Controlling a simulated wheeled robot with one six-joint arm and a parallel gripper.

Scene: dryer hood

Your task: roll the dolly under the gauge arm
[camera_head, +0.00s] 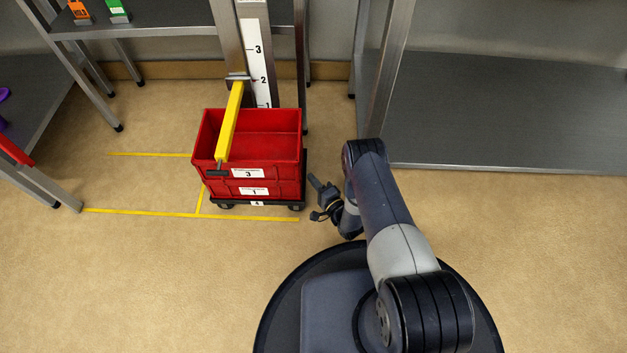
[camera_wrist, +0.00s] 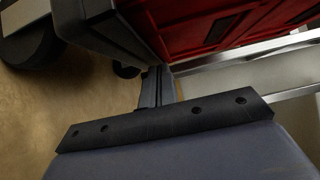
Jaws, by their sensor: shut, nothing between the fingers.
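The dolly (camera_head: 275,204) is a low black platform on casters, labelled 4. It carries two stacked red crates, the upper crate (camera_head: 280,167) labelled 3 and open on top, the lower crate (camera_head: 285,189) labelled 1. The yellow gauge arm (camera_head: 231,115) reaches forward from a metal post, across the left part of the upper crate in the picture; the gap between them is unclear. My gripper (camera_head: 314,184) is shut and empty, low beside the dolly's right side. In the wrist view my gripper (camera_wrist: 155,88) shows shut below the dolly's dark edge (camera_wrist: 110,28) and red crate wall (camera_wrist: 195,22); contact is unclear.
A numbered scale (camera_head: 257,55) stands on the post behind the crates. Yellow floor lines (camera_head: 150,212) run left of and before the dolly. Steel tables stand behind, at the left and at the right (camera_head: 480,110). The floor left of the dolly is clear.

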